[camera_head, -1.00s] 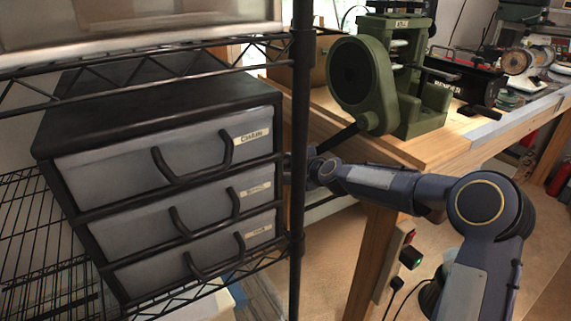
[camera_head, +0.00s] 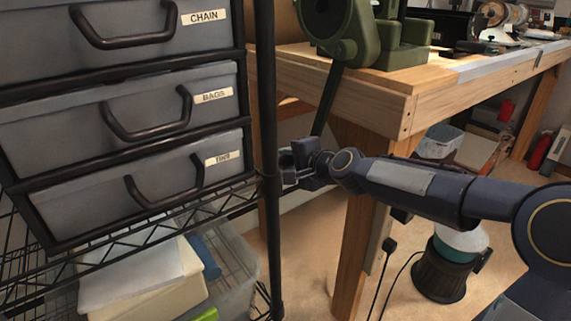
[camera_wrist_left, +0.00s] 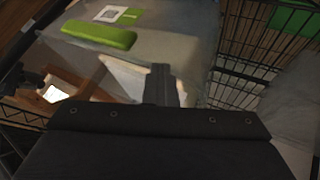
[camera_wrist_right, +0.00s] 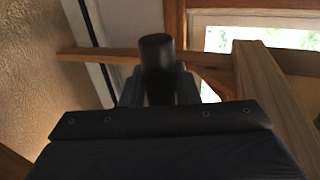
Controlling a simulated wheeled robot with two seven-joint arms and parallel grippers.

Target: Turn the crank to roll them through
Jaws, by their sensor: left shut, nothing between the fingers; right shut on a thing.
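The green rolling mill (camera_head: 403,47) stands on the wooden bench, its top cut off in the head view. Its dark crank arm (camera_head: 328,98) hangs steeply down from the round housing, tilted slightly left. My right gripper (camera_head: 292,168) is at the crank's lower end, beside the black shelf post. In the right wrist view it is shut on the dark round crank handle (camera_wrist_right: 157,60). The crank's end is partly hidden by the gripper. My left gripper (camera_wrist_left: 161,84) is shut and empty in the left wrist view. The mill's rollers and anything between them are out of view.
The wooden bench (camera_head: 385,86) has an edge and leg close behind my right arm. A black wire rack's post (camera_head: 267,120) stands just left of the gripper, with labelled grey drawers (camera_head: 75,125). A dark canister (camera_head: 443,268) stands on the floor.

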